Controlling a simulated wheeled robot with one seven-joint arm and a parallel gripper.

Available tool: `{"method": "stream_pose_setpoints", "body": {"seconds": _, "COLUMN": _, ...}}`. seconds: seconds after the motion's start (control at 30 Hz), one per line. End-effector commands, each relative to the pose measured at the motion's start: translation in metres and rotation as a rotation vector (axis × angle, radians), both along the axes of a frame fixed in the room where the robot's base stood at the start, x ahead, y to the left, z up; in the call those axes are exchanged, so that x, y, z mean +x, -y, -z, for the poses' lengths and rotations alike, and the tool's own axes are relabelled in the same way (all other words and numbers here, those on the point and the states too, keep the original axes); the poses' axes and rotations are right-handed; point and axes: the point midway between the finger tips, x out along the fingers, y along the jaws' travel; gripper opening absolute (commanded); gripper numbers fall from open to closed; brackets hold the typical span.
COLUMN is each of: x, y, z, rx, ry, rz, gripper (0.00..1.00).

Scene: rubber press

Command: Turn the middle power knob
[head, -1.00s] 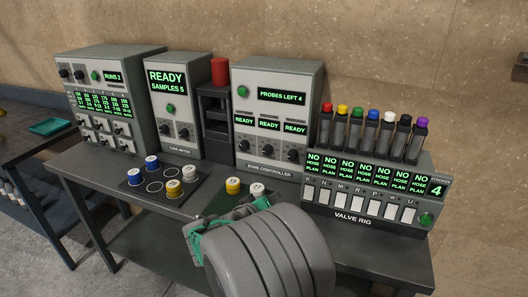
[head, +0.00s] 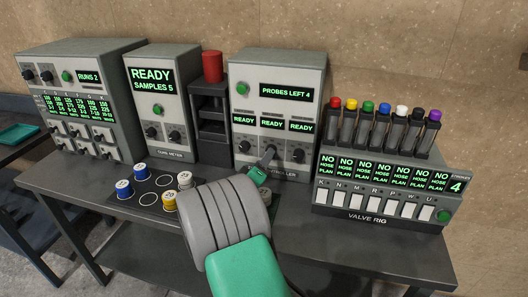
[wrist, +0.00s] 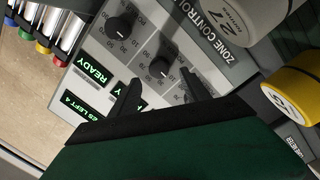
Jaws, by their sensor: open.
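The zone controller (head: 308,95) is a grey box with a dark display, three READY screens and a row of three black knobs. The middle knob (wrist: 162,65) shows in the wrist view, just ahead of my fingertips and roughly between them. I cannot tell whether the fingers touch it. The right knob (wrist: 120,28) stands clear beside it. The left knob (head: 244,147) shows in the head view. My gripper (wrist: 163,82) is open and empty, with a dark finger on either side. In the head view, my gripper (head: 267,157) covers most of the middle knob.
The valve rig (head: 380,190) with coloured caps stands close on the right. A dark rack with a red cylinder (head: 212,66) stands left of the controller. Yellow-capped (wrist: 293,93) and white-capped pots lie close to my gripper in the wrist view. The table front right is clear.

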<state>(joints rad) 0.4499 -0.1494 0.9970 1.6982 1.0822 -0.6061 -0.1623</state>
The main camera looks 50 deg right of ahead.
Motion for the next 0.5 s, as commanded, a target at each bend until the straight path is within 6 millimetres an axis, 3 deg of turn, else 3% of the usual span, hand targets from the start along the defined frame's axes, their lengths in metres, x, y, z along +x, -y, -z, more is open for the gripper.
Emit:
{"method": "stream_pose_setpoints", "body": {"seconds": 0.1, "x": 0.005, "y": 0.023, "z": -0.002, "rx": 0.001, "ry": 0.0, "rz": 0.004, "gripper": 0.55}}
{"method": "stream_pose_setpoints", "body": {"seconds": 0.2, "x": 0.009, "y": 0.034, "z": -0.001, "rx": 0.001, "ry": 0.0, "rz": 0.003, "gripper": 0.55}}
{"method": "stream_pose_setpoints", "body": {"seconds": 0.5, "x": 0.013, "y": 0.037, "z": 0.0, "rx": 0.0, "ry": 0.001, "rz": -0.002, "gripper": 0.55}}
